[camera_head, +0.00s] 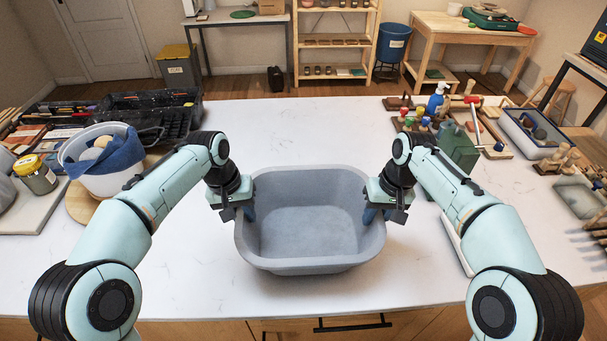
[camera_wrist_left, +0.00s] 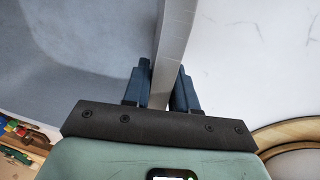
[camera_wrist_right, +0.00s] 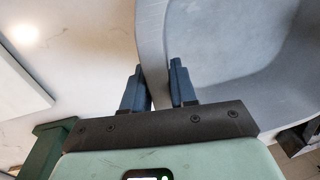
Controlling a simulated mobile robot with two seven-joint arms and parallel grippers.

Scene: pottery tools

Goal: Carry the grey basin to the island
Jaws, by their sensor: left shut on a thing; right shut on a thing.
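The grey basin (camera_head: 310,262) is empty and upright at the middle of the white island top (camera_head: 300,125), near its front edge. My left gripper (camera_head: 248,208) is at the basin's left wall. In the left wrist view its fingers (camera_wrist_left: 162,88) are shut on that wall, one on each side. My right gripper (camera_head: 374,210) is at the right wall. In the right wrist view its fingers (camera_wrist_right: 160,88) are shut on that wall. Whether the basin's underside touches the island top cannot be told.
A white bucket with a blue cloth (camera_head: 105,165) and a jar (camera_head: 36,174) stand at the left. A black tool tray (camera_head: 150,115) is behind them. The island top behind the basin is clear.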

